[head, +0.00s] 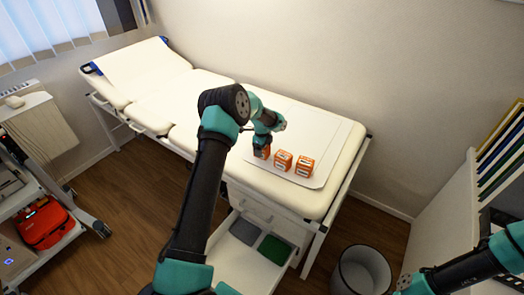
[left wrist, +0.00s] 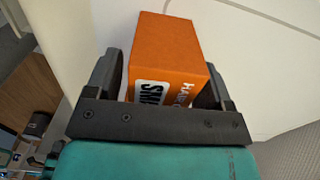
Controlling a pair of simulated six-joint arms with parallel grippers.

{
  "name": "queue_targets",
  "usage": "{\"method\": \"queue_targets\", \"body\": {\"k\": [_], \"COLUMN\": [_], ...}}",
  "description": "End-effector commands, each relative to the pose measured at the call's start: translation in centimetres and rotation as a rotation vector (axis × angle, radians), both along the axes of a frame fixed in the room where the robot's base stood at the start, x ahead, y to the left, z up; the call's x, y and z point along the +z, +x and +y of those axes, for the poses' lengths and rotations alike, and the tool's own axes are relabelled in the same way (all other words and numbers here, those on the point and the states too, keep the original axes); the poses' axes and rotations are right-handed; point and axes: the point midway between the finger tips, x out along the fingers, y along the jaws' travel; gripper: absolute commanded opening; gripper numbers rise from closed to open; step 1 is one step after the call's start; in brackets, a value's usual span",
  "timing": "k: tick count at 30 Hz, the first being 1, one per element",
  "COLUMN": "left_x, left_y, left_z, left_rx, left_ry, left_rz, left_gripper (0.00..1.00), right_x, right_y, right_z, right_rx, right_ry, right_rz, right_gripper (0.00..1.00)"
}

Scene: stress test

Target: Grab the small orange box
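Three small orange boxes with white and black labels stand in a row on the white sheet of the padded couch. The left box (head: 262,152) is partly hidden by my left gripper (head: 266,146). In the left wrist view this orange box (left wrist: 170,55) stands between the two dark fingers, close to both. I cannot tell whether the fingers press on it. The middle box (head: 282,161) and the right box (head: 304,167) stand free to the right. My right gripper (head: 404,283) is at the bottom right, far from the boxes, its fingers unclear.
The couch (head: 205,88) runs along the wall, with clear sheet behind and right of the boxes. Below is an open drawer (head: 240,262) with grey and green items. A bin (head: 361,272) stands on the floor. A cart with a red case (head: 45,228) is at left.

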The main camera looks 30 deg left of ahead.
Motion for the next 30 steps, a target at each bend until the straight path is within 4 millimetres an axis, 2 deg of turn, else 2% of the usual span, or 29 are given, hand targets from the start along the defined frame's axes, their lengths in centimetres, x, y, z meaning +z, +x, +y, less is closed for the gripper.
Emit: {"method": "queue_targets", "body": {"k": [2,14,23,30], "left_x": [0.0,0.0,0.2,2.2], "left_y": [0.0,0.0,0.0,0.1], "left_z": [0.0,0.0,0.0,0.0], "left_rx": [0.0,0.0,0.0,0.0], "left_ry": [0.0,0.0,0.0,0.001], "left_rz": [0.0,0.0,0.0,-0.002], "left_gripper": [0.68,0.3,0.3,0.3], "right_x": [0.0,0.0,0.0,0.0], "right_y": [0.0,0.0,0.0,0.0], "right_z": [0.0,0.0,0.0,0.0], "right_rx": [0.0,0.0,0.0,0.0], "right_ry": [0.0,0.0,0.0,0.0], "right_rz": [0.0,0.0,0.0,0.0], "right_gripper": [0.43,0.43,0.43,0.43]}}
